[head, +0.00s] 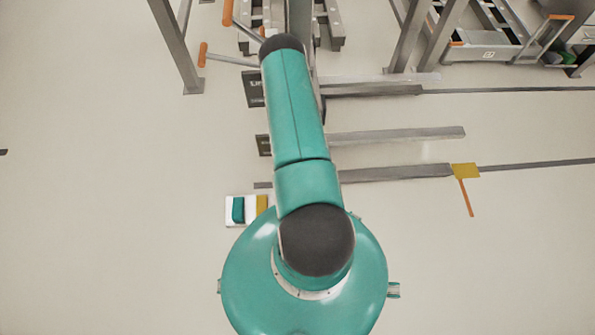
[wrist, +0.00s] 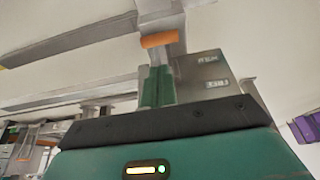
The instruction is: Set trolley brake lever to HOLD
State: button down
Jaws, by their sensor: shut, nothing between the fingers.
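In the wrist view, an orange-ended lever (wrist: 160,40) on a grey bracket is just beyond my gripper (wrist: 157,70). The green fingers are together with nothing between them; their tips look close below the orange end, and I cannot tell whether they touch it. A grey panel (wrist: 215,82) with two small pale labels stands right behind the fingers; the lettering is too blurred to read surely. In the head view my arm hides my gripper. Orange-ended handles (head: 203,55) stick out at the upper left, beside a dark lettered plate (head: 254,88).
In the head view, a grey post (head: 178,45) stands at upper left and a trolley-like frame (head: 490,40) at upper right. Long grey floor rails (head: 395,135) run right. A yellow piece with an orange bar (head: 466,171) lies right.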

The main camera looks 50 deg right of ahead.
jog(key=x, duration=1.3)
jog(key=shift+f, duration=0.15)
jog(key=shift+s+a+f, duration=0.1)
jog(key=shift+f, duration=1.2)
